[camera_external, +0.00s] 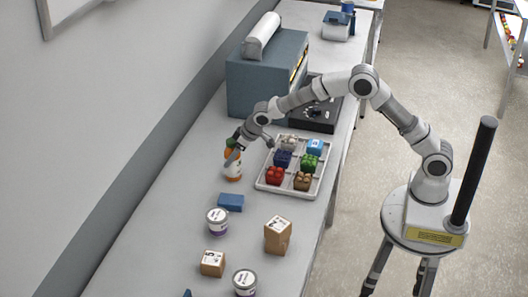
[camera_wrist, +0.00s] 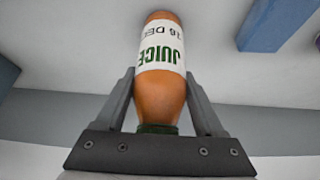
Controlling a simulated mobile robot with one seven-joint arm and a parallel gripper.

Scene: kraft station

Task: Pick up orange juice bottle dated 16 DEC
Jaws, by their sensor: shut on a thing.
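The orange juice bottle (camera_wrist: 160,92) has a white label that reads JUICE and 16 DEC, upside down in the wrist view, and a dark green cap. My gripper (camera_wrist: 160,88) has its two fingers on either side of the bottle and is shut on it. In the external view the bottle (camera_external: 233,171) is upright at the left of the table, and my gripper (camera_external: 232,153) is at its upper part. I cannot tell whether its base touches the table. The fingers hide part of the bottle.
A white tray (camera_external: 262,184) with colored blocks stands right of the bottle. A blue block (camera_external: 231,202) lies just in front, with white tubs (camera_external: 217,221) and cardboard boxes (camera_external: 278,235) nearer the camera. A large blue-grey machine (camera_external: 253,85) stands behind. The wall runs along the left.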

